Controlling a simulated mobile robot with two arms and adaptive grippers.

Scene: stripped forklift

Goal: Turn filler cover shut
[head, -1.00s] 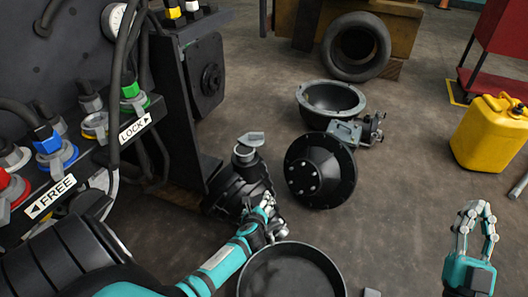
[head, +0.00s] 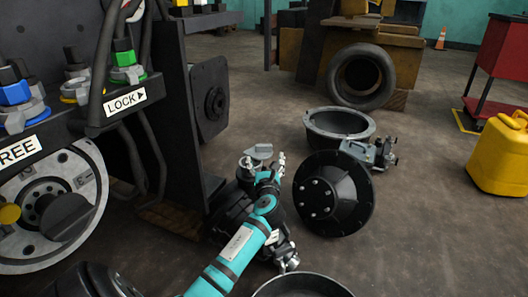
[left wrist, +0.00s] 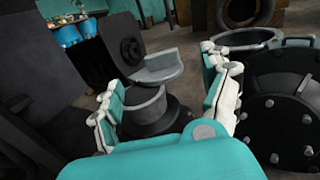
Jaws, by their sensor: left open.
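The grey filler cover (head: 259,151) sits at the top of a short neck on the dark unit left of the middle. In the left wrist view the cover (left wrist: 153,68) stands raised over the grey round neck (left wrist: 146,103), and the neck's rim shows below it. My left gripper (head: 265,167) is open at the neck. In the left wrist view its fingers (left wrist: 165,85) are spread, one on each side of the neck; I cannot tell whether they touch it. Nothing is held. My right gripper is not in view.
A black bolted disc housing (head: 335,193) lies just right of my left gripper, with a grey bowl-shaped housing (head: 340,122) behind it. A black pan (head: 300,287) is at the bottom edge. A yellow can (head: 499,155) stands right. Hoses and the LOCK panel (head: 125,100) are left.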

